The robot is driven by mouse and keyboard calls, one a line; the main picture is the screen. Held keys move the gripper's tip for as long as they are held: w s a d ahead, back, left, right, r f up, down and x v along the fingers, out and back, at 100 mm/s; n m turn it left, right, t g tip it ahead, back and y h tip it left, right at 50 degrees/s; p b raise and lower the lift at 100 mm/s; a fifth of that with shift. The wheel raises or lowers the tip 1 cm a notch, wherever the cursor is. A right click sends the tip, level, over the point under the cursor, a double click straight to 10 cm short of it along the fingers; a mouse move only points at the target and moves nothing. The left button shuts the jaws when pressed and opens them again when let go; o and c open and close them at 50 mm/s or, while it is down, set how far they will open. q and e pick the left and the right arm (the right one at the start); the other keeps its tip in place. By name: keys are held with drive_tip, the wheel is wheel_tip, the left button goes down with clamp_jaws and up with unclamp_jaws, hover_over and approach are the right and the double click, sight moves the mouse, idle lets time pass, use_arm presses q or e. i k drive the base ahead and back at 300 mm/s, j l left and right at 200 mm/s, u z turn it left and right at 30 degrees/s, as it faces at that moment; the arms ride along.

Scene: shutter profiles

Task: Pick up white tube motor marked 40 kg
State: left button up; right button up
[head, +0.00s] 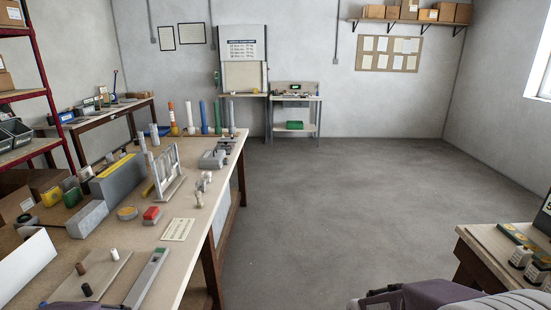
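Several slim tubes stand upright at the far end of the long workbench (205,210). Two more pale tubes (154,135) stand nearer, behind a metal rack (167,172). Any kg marks on the tubes are too small to read. Parts of my arms show at the bottom edge, but neither gripper's fingertips are visible.
Red shelving (40,92) stands left. A table with devices (490,245) stands right. The middle floor (345,200) is clear.

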sight(188, 104)
drive_tip(key=i+z, duration=0.15)
drive_tip(key=i, duration=2.95)
drive_tip(key=i+j, duration=0.1)
drive_tip(key=i, duration=7.6)
drive_tip(key=k+j+z, duration=0.1)
drive_tip(key=j+z, duration=0.25)
drive_tip(key=z, duration=0.4)
drive_tip(key=k+j+z, duration=0.2)
drive_tip(key=z, duration=0.55)
drive_tip(key=k+j+z, duration=0.2)
drive_tip(key=z, duration=0.55)
drive_tip(key=k+z, duration=0.25)
drive_tip(key=z, duration=0.55)
drive_tip(key=k+l+z, duration=0.2)
drive_tip(key=z, duration=0.55)
drive_tip(key=k+l+z, duration=0.2)
drive_tip(key=z, duration=0.55)
drive_tip(key=l+z, duration=0.4)
drive_tip(key=z, duration=0.35)
drive_tip(key=l+z, duration=0.4)
drive_tip(key=z, duration=0.35)
